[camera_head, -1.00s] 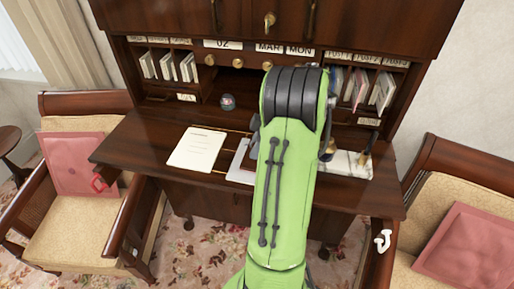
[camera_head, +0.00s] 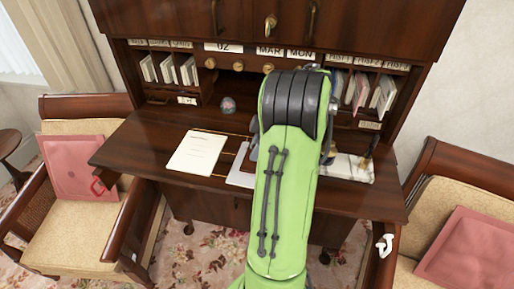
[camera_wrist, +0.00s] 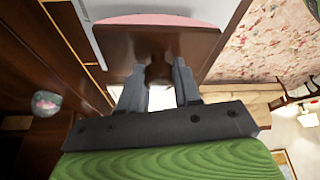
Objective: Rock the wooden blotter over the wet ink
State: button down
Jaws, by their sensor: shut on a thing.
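The wooden blotter (camera_wrist: 200,42) shows in the wrist view as a dark brown board with a turned knob (camera_wrist: 158,72) and a curved pink edge (camera_wrist: 155,19). My gripper (camera_wrist: 159,80) is shut on the knob, one grey finger on each side. A pale sheet (camera_wrist: 92,10) shows beside the blotter. In the head view a pale sheet (camera_head: 240,178) lies on the desk, partly covered by my green arm. The arm hides my gripper and the blotter there. I cannot see the wet ink, or tell whether the blotter touches the paper.
A written page (camera_head: 197,153) lies left on the desk (camera_head: 135,140). A round paperweight (camera_head: 228,105) stands behind it and shows in the wrist view (camera_wrist: 45,103). A marble stand (camera_head: 352,168) is right of my arm. Pigeonholes rise behind; chairs (camera_head: 75,215) flank the desk.

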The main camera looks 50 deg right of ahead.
jog(key=shift+r+p, duration=2.55)
jog(key=shift+r, duration=0.6)
jog(key=shift+f, duration=0.1)
